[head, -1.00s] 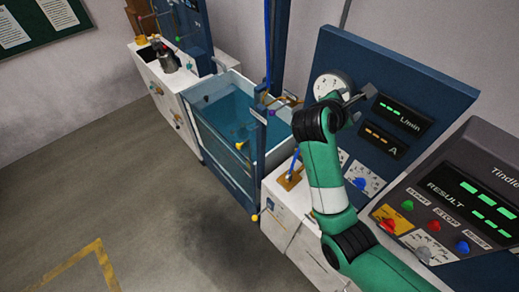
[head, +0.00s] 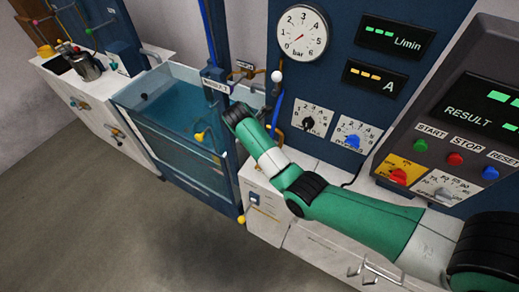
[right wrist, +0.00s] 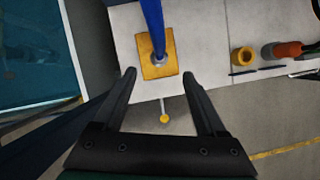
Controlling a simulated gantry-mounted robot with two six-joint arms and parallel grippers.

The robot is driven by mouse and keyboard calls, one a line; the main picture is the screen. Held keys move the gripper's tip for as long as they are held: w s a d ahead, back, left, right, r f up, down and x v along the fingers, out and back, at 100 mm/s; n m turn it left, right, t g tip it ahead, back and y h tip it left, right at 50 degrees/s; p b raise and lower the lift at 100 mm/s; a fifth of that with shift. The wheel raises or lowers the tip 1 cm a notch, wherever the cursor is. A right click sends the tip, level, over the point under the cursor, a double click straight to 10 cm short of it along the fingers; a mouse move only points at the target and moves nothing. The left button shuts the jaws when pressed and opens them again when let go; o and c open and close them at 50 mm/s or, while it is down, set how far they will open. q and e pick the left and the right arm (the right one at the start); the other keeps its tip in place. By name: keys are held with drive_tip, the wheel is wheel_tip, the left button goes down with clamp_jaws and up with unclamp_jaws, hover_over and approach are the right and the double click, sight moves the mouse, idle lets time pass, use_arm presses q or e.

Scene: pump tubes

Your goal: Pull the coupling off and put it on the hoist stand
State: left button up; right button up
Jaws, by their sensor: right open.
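In the right wrist view a blue hose (right wrist: 152,20) runs down to a silver coupling (right wrist: 160,58) on a square yellow plate (right wrist: 150,68), on a pale worktop. My right gripper (right wrist: 159,76) is open, its fingertips near the front edge of that plate, with nothing between them; the gap in depth cannot be told. In the head view the blue hose (head: 276,110) drops behind my right arm, which hides the plate and coupling. A tall blue post (head: 216,45) by the water tank may be the hoist stand; I cannot tell. My left gripper is not in view.
The water tank (head: 125,108) stands left of my right arm. A panel with a pressure gauge (head: 302,32) and a console (head: 455,140) with knobs stand behind and right. In the wrist view, a yellow ring (right wrist: 243,57) and an orange-tipped part (right wrist: 287,49) are to the right.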

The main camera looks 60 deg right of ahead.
use_arm(q)
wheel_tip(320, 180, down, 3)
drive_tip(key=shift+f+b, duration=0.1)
drive_tip(key=shift+b, duration=1.1)
use_arm(e)
drive_tip(key=x, duration=0.9)
drive_tip(key=shift+d+f, duration=0.15)
drive_tip(key=shift+f, duration=0.05)
drive_tip(key=shift+c, duration=0.3)
clamp_jaws()
drive_tip(key=c, duration=0.7)
unclamp_jaws()
clamp_jaws()
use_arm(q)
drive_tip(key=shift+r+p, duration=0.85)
use_arm(e)
drive_tip(key=shift+r, duration=0.7)
use_arm(q)
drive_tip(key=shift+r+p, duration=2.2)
drive_tip(key=shift+p, duration=0.05)
use_arm(e)
drive_tip(key=shift+r, duration=1.95)
